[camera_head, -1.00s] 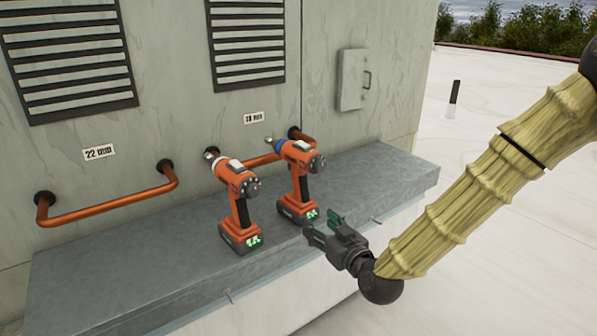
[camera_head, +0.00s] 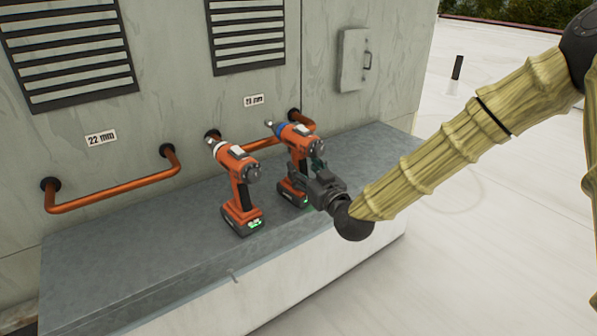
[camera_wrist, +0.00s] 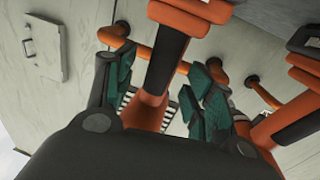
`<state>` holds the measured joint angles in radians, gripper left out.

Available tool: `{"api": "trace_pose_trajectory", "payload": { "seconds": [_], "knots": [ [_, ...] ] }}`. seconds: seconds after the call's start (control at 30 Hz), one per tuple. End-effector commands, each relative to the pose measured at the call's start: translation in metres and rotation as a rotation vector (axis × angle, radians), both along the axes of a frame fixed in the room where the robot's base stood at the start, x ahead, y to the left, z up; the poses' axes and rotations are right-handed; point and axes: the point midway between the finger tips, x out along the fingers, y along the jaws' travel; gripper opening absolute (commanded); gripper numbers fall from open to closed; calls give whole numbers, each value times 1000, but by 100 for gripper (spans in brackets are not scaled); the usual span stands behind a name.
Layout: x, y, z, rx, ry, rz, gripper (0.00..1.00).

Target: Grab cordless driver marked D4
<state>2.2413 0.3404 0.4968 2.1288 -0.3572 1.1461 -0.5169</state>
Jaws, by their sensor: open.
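Two orange and black cordless drivers stand upright on the grey ledge (camera_head: 140,245). The left driver (camera_head: 238,168) has a white collar. The right driver (camera_head: 297,138) has a blue collar. No D4 mark is readable on either. My gripper (camera_head: 306,172) is at the right driver's handle and partly hides it. In the wrist view my open green-padded fingers (camera_wrist: 160,90) lie on both sides of that driver's handle (camera_wrist: 165,62), with gaps beside it. The left driver shows at the right of the wrist view (camera_wrist: 295,118).
Copper-coloured pipe handles (camera_head: 115,192) project from the wall behind the ledge, one passing close behind the drivers. Labels on the wall include "22 mm" (camera_head: 101,138). A small grey hatch (camera_head: 353,68) is on the wall at right. The ledge's left part is clear.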

Motion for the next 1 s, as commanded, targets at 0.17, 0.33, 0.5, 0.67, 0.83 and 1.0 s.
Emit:
{"api": "trace_pose_trajectory", "payload": {
  "seconds": [0.17, 0.33, 0.5, 0.67, 0.83, 1.0],
  "knots": [
    [20, 11, 1, -1, 0, 0, 54],
    [29, 16, 0, 0, -1, 0, 54],
    [30, 16, 0, 0, 0, 1, 54],
    [30, 16, 0, -1, 0, 1, 35],
    [30, 15, 0, -1, 0, 0, 4],
    [30, 15, 0, 0, 0, 0, 0]
  ]
}}
